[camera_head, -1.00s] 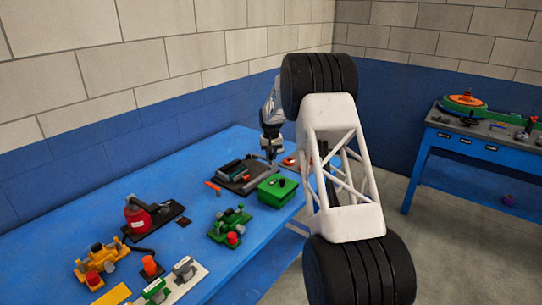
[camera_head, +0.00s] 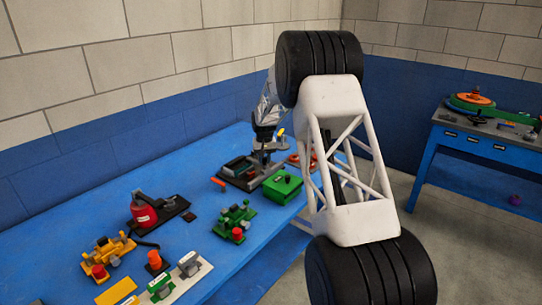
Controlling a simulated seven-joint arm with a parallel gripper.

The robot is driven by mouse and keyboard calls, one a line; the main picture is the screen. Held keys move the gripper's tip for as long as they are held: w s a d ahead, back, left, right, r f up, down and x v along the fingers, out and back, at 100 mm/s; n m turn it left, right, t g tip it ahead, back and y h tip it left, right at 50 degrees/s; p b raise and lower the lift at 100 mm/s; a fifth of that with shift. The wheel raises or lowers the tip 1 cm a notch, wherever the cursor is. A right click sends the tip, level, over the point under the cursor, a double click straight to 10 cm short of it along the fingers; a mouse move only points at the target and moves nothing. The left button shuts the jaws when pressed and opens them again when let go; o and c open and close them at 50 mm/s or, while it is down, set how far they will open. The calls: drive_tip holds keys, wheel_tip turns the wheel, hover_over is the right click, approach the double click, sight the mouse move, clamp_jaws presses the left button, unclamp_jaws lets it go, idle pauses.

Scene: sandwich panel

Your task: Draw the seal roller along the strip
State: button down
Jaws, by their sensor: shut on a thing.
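My gripper (camera_head: 264,137) is at the far end of the blue table, partly hidden behind my white arm link and black wheel-like joint. It is shut on a small grey piece with a yellow part, which looks like the seal roller (camera_head: 268,149). The roller is at the right rear of a dark panel fixture (camera_head: 233,182). A dark greenish strip area (camera_head: 238,165) lies on the fixture, left of the roller. The view is too small to tell whether the roller touches the strip.
A green box (camera_head: 283,189) stands just right of the fixture, with orange-red rings (camera_head: 295,160) behind it. An orange stick (camera_head: 218,184) lies at its left. A red canister (camera_head: 144,215), green device (camera_head: 234,222) and yellow device (camera_head: 106,252) stand nearer.

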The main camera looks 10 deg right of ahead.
drive_tip(key=s+a, duration=0.6)
drive_tip(key=shift+s+a, duration=0.1)
idle(0.3)
drive_tip(key=c, duration=0.9)
unclamp_jaws()
drive_tip(key=shift+a, duration=0.1)
drive_tip(key=shift+c, duration=0.2)
drive_tip(key=shift+r, duration=0.1)
wheel_tip(320, 180, up, 8)
drive_tip(key=shift+f, duration=0.2)
